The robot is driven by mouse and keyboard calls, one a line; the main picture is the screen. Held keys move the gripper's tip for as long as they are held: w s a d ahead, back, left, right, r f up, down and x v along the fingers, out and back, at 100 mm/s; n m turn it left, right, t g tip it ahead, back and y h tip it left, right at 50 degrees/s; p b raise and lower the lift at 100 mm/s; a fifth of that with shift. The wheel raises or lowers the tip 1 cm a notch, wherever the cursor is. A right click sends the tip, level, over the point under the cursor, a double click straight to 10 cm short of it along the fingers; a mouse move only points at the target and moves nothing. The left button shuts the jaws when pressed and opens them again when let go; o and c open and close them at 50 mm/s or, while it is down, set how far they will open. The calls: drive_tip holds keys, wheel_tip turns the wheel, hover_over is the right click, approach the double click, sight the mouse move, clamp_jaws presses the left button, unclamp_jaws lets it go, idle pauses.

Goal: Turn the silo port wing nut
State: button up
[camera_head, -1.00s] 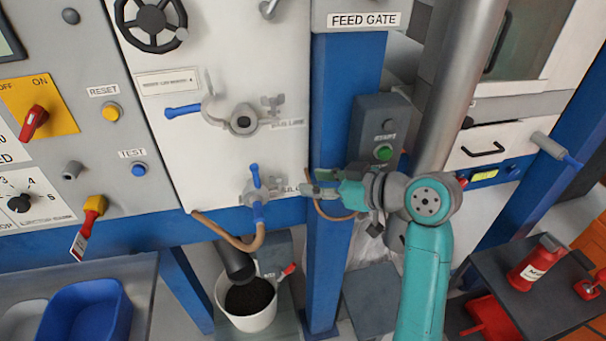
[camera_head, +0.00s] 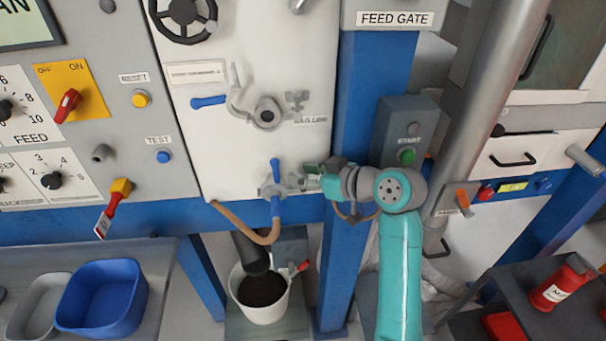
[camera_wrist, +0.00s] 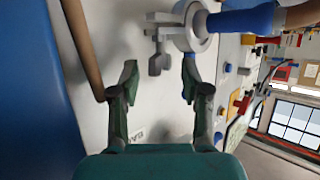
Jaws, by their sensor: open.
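The silo port (camera_head: 266,190) is a grey clamp fitting with blue handles, low on the white panel. In the wrist view its grey ring (camera_wrist: 194,27) is at the top, with a blue handle to its right. The small grey wing nut (camera_wrist: 158,62) sticks out at the clamp's left side there.
A second clamp port (camera_head: 266,112) with a blue handle sits above. A blue post (camera_head: 352,250) and the START box (camera_head: 405,135) stand by my arm. A brown hose (camera_head: 247,232) hangs below the port, over a white bucket (camera_head: 262,312).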

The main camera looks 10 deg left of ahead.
drive_tip(key=shift+w+a+f, duration=0.15)
drive_tip(key=shift+w+a, duration=0.05)
drive_tip(key=shift+a, duration=0.15)
